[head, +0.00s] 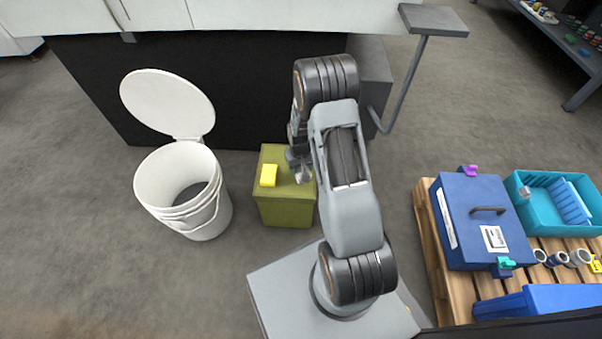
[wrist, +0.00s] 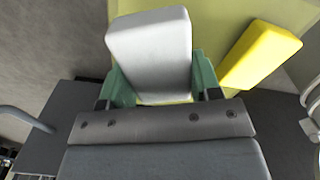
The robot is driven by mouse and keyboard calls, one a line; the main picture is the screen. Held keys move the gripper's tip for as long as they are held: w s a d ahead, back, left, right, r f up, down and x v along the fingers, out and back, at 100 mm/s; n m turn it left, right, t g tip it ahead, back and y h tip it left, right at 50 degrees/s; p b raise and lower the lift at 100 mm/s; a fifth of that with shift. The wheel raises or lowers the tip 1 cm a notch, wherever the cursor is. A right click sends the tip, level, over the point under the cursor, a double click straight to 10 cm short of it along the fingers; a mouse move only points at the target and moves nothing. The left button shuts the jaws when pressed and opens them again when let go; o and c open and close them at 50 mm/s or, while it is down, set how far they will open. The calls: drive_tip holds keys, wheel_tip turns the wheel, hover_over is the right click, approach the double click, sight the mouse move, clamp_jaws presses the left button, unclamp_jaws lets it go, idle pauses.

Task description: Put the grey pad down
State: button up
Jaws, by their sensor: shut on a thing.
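The grey pad (wrist: 150,55) is a light grey block between the two green fingertips of my gripper (wrist: 160,85) in the wrist view. My gripper is shut on it, above the olive-green box (wrist: 215,25). In the head view the pad (head: 303,176) shows as a small pale patch at my gripper (head: 300,165), over the right part of the box top (head: 275,155). My arm hides part of it. I cannot tell whether the pad touches the box top. A yellow pad (head: 268,175) lies on the left part of the box top; it is also in the wrist view (wrist: 262,52).
A white bucket (head: 205,215) with its lid raised stands left of the box. A pallet (head: 428,245) on the right bears a blue case (head: 475,240) and a teal bin (head: 540,235). A dark cabinet front (head: 220,80) stands behind the box.

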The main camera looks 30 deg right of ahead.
sight(300, 172)
drive_tip(key=shift+w+f+b, duration=0.2)
drive_tip(key=shift+f+b, duration=0.8)
drive_tip(key=shift+f, duration=0.75)
drive_tip(key=shift+f, duration=0.2)
drive_tip(key=o, duration=1)
drive_tip(key=shift+c, duration=0.2)
